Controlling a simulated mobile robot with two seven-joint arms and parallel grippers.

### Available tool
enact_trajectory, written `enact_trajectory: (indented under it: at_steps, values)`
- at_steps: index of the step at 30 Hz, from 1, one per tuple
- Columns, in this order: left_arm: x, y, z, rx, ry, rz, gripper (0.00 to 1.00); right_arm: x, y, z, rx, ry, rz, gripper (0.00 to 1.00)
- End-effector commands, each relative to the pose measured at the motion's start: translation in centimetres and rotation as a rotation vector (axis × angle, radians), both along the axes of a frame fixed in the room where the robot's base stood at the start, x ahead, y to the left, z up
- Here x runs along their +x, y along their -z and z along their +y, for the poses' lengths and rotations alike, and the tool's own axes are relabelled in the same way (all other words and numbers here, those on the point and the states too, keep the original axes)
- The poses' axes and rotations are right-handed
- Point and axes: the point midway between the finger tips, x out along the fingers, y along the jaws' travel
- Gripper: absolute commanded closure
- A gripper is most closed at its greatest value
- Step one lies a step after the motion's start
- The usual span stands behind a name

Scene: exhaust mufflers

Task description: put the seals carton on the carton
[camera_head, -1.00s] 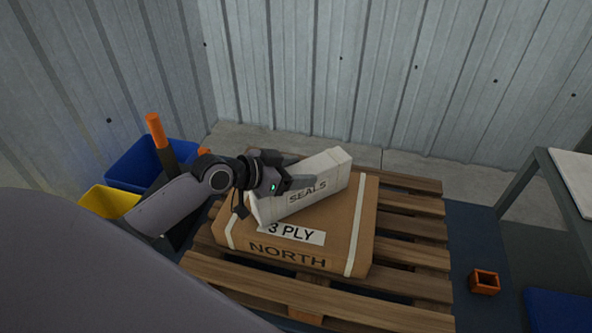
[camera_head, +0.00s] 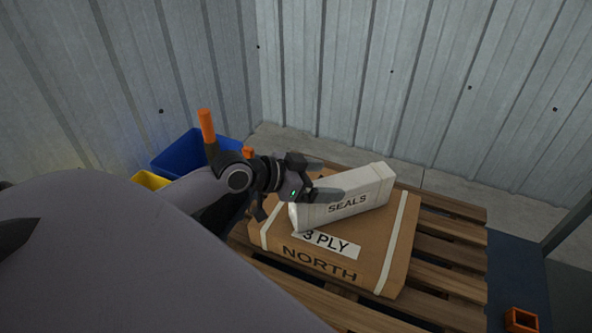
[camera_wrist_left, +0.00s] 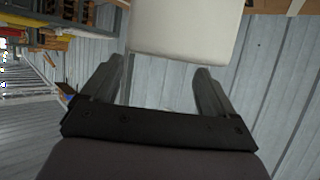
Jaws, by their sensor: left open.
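The seals carton (camera_head: 352,198) is a long white box marked SEALS. It lies on top of the brown carton (camera_head: 385,245), set at a slant across it. The brown carton has white straps and reads 3 PLY and NORTH. In the left wrist view the white end of the seals carton (camera_wrist_left: 185,28) is ahead of the open fingers (camera_wrist_left: 165,88), with a gap between. My right gripper is not in view.
The brown carton rests on a wooden pallet (camera_head: 455,255). A blue bin (camera_head: 190,150) and a yellow bin (camera_head: 150,181) stand behind my left arm. A small orange box (camera_head: 521,320) is on the floor at lower right. A corrugated metal wall (camera_head: 400,80) closes the back.

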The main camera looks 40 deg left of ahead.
Motion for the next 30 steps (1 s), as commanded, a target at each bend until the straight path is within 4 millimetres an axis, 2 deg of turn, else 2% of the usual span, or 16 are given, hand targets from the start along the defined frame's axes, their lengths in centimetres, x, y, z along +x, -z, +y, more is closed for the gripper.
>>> enact_trajectory:
  at_steps: [3,9,15,30]
  values:
    - [-1.7,-0.8,0.8,0.004,0.004,0.002,0.12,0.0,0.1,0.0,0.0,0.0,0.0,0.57]
    - [-3.8,-2.0,1.8,0.004,0.005,0.003,0.12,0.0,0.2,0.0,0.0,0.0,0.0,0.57]
    - [-5.1,-2.7,2.7,0.001,0.001,0.002,0.12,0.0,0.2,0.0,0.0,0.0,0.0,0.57]
    - [-5.9,-3.3,3.1,-0.001,0.003,-0.002,0.12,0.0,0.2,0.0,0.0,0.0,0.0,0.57]
